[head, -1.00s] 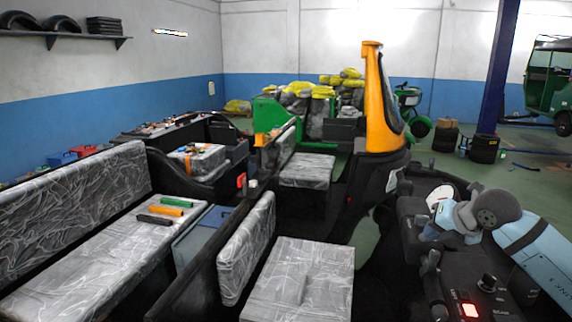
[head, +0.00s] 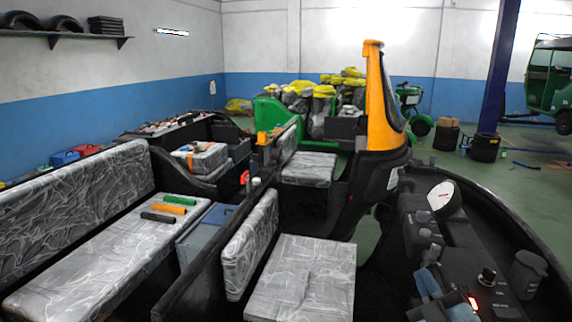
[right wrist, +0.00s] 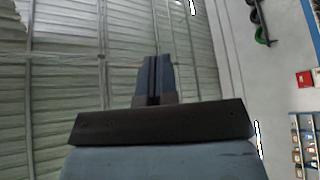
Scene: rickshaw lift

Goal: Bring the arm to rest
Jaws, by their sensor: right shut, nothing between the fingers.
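My right gripper (head: 428,282) shows low in the head view, in front of the dark dashboard. Its blue fingers point upward, with a little of my light-blue arm below them at the bottom edge. In the right wrist view the gripper (right wrist: 153,76) is shut, its two fingers side by side with nothing between them. That view looks up at the ribbed ceiling (right wrist: 70,60). Most of my right arm is outside the head view. My left gripper and arm are not in view.
The dashboard (head: 495,255), with knobs and a white round gauge (head: 440,195), is close by my right gripper. A wrapped seat (head: 300,285) lies to its left. Another long seat (head: 110,255) bears orange, green and black tools. An orange-framed windshield (head: 375,100) stands beyond.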

